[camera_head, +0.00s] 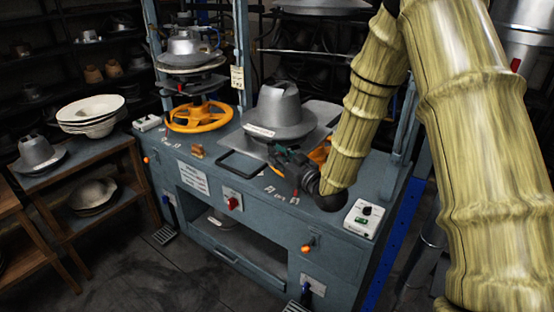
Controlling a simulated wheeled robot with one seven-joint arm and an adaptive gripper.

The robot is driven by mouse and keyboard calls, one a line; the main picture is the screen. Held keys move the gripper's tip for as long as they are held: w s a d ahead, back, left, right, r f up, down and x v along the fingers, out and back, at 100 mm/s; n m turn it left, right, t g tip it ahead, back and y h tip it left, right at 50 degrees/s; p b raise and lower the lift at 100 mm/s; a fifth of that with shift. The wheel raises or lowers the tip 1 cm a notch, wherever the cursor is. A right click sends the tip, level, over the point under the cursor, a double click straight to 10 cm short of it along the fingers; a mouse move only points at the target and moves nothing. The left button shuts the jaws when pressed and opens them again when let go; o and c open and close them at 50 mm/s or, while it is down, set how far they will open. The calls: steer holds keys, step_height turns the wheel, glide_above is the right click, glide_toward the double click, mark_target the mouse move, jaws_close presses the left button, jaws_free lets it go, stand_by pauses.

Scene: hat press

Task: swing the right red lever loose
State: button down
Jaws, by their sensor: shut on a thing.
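My gripper (283,160) reaches down from the right to the front of the right press station, beside the tray. Its jaws are shut on a small part there, which seems to be the right red lever; the fingers hide most of it and I cannot tell its angle. A grey metal hat mould (279,112) stands upright on the flat tray (322,112) just behind my gripper. Part of an orange wheel (320,152) shows behind my gripper.
The left station has an orange handwheel (199,115) under a stacked mould. A dark handle loop (240,163) juts from the tray's front. A white control box (363,218) sits at the bench's right end.

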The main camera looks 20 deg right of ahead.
steer(key=n+g+y+b, duration=0.1)
steer(key=y, duration=0.1)
steer(key=d+n+g+y, duration=0.1)
steer(key=n+y, duration=0.1)
steer(key=shift+w+d+n+y+b, duration=0.2)
steer(key=shift+n+y+b, duration=0.1)
steer(key=shift+y+b, duration=0.1)
steer(key=shift+w+d+n+g+y+b, duration=0.1)
steer(key=shift+d+n+g+y+b, duration=0.1)
steer(key=shift+n+g+y, duration=0.7)
steer(key=shift+w+d+n+g+y+b, duration=0.1)
steer(key=shift+d+n+g+y+b, duration=0.1)
steer(key=shift+n+g+y, duration=0.7)
steer(key=shift+g+y, duration=0.3)
steer(key=shift+g, duration=0.2)
steer(key=c, duration=1.3)
jaws_free()
steer(key=shift+c, duration=0.2)
steer(key=v, duration=1.2)
steer(key=shift+f, duration=0.1)
